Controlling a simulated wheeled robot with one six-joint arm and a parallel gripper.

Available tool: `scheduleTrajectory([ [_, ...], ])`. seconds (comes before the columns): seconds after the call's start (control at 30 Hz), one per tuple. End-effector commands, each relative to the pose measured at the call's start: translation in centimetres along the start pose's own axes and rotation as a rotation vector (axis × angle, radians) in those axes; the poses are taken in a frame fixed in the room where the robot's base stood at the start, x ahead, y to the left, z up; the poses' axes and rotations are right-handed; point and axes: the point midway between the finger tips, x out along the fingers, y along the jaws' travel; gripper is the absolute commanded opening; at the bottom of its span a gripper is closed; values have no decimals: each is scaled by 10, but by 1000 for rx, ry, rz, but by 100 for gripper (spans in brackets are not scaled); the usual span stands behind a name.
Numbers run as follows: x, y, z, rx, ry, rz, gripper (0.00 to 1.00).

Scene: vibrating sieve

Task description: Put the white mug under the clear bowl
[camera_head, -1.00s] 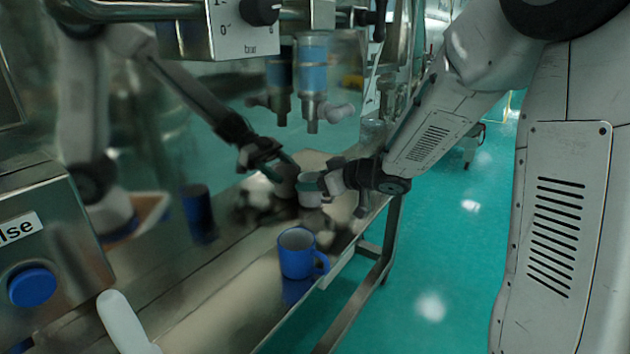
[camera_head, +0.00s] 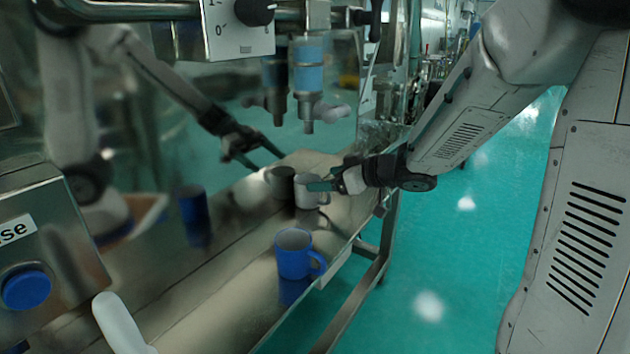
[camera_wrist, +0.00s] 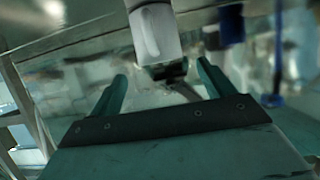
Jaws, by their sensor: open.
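The white mug (camera_head: 305,194) stands upright on the steel table in the head view, its handle to the right. It also shows in the wrist view (camera_wrist: 157,30), beyond the fingertips. My gripper (camera_head: 322,184) is open and empty at the mug's right side; one green finger overlaps the mug in the picture. The wrist view shows both fingers (camera_wrist: 162,85) spread, with the mug outside them. A clear vessel with a blue band (camera_head: 308,66), probably the clear bowl, hangs above with a nozzle below it. The mug appears below it; exact alignment in depth is unclear.
A blue mug (camera_head: 294,256) stands nearer on the table. The shiny back panel (camera_head: 150,130) mirrors the arm, mugs and vessel. A control box with a blue button (camera_head: 27,289) is at the left. Green floor (camera_head: 450,260) lies open beyond the table's right edge.

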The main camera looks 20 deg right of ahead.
Motion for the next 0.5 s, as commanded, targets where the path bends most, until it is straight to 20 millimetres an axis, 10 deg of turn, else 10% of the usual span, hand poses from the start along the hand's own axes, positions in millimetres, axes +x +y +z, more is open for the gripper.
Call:
scheduleTrajectory([
  [0.5,-65,0,0,-2,-1,4,81],
])
